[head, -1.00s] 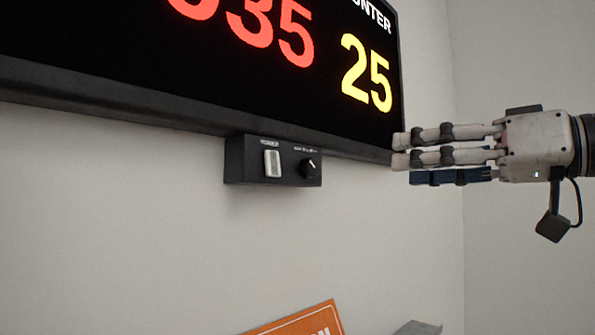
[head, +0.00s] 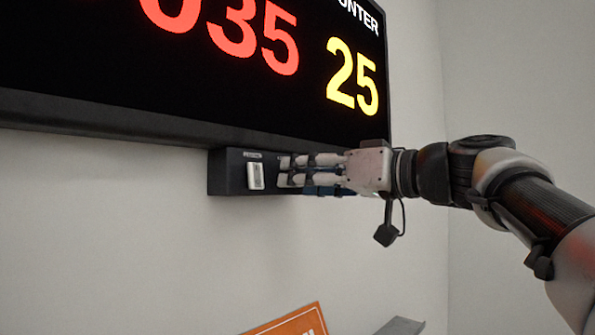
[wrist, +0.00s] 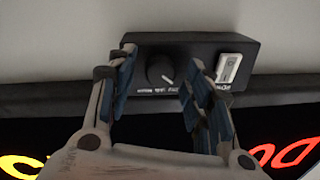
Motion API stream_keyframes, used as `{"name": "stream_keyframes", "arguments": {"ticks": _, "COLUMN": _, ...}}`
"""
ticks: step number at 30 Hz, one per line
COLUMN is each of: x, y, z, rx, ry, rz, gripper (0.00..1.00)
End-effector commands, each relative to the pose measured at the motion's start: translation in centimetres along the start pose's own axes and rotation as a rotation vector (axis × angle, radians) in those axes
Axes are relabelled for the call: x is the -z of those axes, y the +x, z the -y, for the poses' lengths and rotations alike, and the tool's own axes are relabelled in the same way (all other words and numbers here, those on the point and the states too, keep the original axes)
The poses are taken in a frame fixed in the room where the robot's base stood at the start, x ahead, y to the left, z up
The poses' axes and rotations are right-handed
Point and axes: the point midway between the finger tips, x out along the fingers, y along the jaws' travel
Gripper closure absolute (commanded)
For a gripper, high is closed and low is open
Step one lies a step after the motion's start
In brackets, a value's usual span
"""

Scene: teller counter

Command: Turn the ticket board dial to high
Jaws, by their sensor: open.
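The ticket board (head: 200,75) is a black display with red and yellow digits on the wall. A black control box (head: 228,174) hangs under its lower edge and carries a white switch (head: 255,176). In the wrist view the dial (wrist: 160,68) is a round black knob with a light pointer mark on the box face. My gripper (wrist: 160,80) is open, with one finger on each side of the dial; I cannot tell whether they touch it. In the head view my gripper (head: 283,171) covers the dial.
The white switch (wrist: 228,68) is close beside the right finger in the wrist view. An orange sign (head: 290,325) and a grey object (head: 402,326) are low in the head view. The wall below the box is clear.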

Motion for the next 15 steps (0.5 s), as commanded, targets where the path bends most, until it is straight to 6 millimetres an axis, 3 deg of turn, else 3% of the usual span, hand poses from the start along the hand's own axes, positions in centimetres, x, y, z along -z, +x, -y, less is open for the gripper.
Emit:
{"name": "stream_keyframes", "arguments": {"ticks": 10, "x": -0.05, "y": 0.44, "z": -0.01, "rx": 0.000, "ry": 0.000, "rz": 0.000, "gripper": 0.53}}
{"name": "stream_keyframes", "arguments": {"ticks": 15, "x": -0.04, "y": 0.42, "z": 0.00, "rx": 0.000, "ry": 0.000, "rz": 0.000, "gripper": 0.64}}
